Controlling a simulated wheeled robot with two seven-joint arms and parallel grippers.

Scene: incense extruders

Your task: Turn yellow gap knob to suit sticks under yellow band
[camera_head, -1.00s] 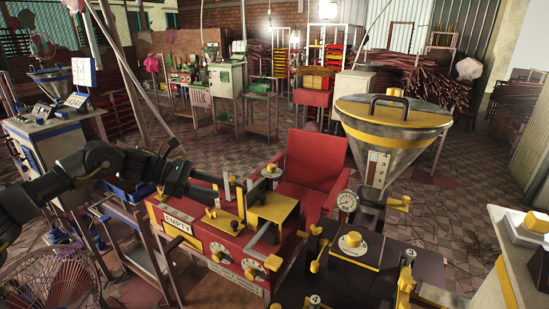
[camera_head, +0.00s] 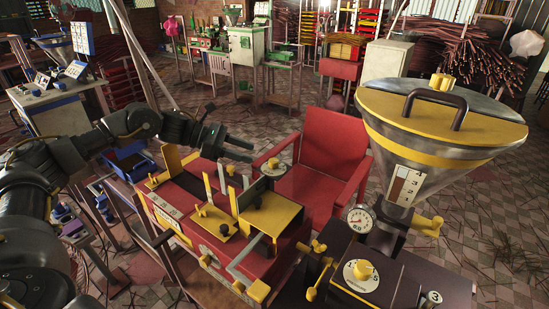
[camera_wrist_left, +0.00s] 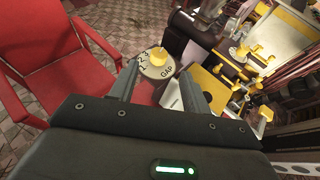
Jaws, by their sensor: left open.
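The gap knob is a yellow knob (camera_wrist_left: 158,54) on a round pale dial marked GAP, with 1, 2 and 3 around it. In the head view this dial (camera_head: 273,168) stands on the red machine, beside the red chair. My left gripper (camera_head: 252,151) is open and empty, its fingertips pointing right, just short of the dial. In the left wrist view the fingers of my left gripper (camera_wrist_left: 160,78) lie on either side of the dial, apart from the knob. A yellow band (camera_head: 430,150) circles the steel hopper. I cannot make out sticks under a yellow band. My right gripper is not in view.
The red chair (camera_head: 322,150) stands behind the dial. The red machine (camera_head: 180,205) carries yellow plates and upright posts close to the gripper. At the right, a dark machine has another yellow-knobbed dial (camera_head: 362,275) and a gauge (camera_head: 359,219).

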